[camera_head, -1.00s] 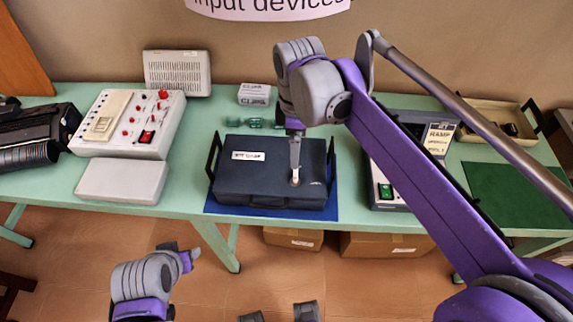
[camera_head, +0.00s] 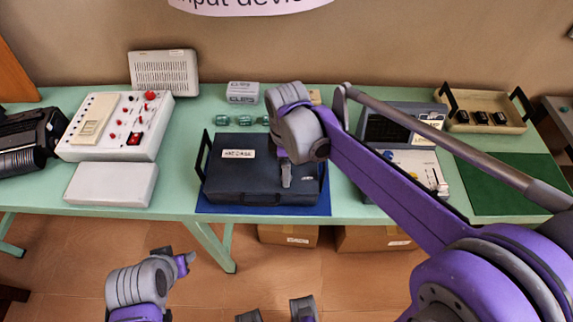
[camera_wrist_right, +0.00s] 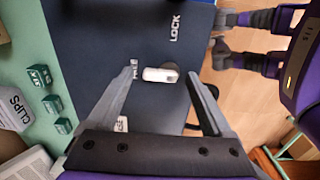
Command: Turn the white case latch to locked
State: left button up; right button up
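The dark blue case (camera_head: 225,180) lies shut on a blue mat (camera_head: 319,207) on the green table. In the right wrist view the white latch (camera_wrist_right: 161,75) is a short rounded bar on the case lid, lying crosswise in the picture. The word LOCK (camera_wrist_right: 175,27) is printed above it, and FREE (camera_wrist_right: 135,68) is beside its left end, partly covered by a finger. My right gripper (camera_wrist_right: 162,75) is open, one finger on each side of the latch, with gaps visible. In the head view the right gripper (camera_head: 286,176) hides the latch. My left gripper (camera_head: 186,260) is in front of the table, away from the case.
The case has upright side handles. Teal pieces (camera_head: 221,120) and a CLIPS box (camera_head: 242,93) are behind it. A white control box (camera_head: 120,125) stands left, a screened device (camera_head: 393,125) right. Free green tabletop shows left of the mat.

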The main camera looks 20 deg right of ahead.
grip_shut()
jog(key=shift+m, duration=0.4)
jog(key=m, duration=0.3)
jog(key=shift+s+d+m, duration=0.1)
jog(key=shift+d+m, duration=0.15)
jog(key=shift+m, duration=0.15)
jog(key=m, duration=0.4)
jog(key=shift+s+d+m, duration=0.15)
jog(key=shift+s+m, duration=0.05)
jog(key=shift+m, duration=0.1)
jog(key=m, duration=0.4)
jog(key=shift+s+p, duration=0.2)
jog(key=shift+p, duration=0.1)
jog(key=m, duration=0.4)
jog(key=shift+s+m, duration=0.25)
jog(key=shift+m, duration=0.05)
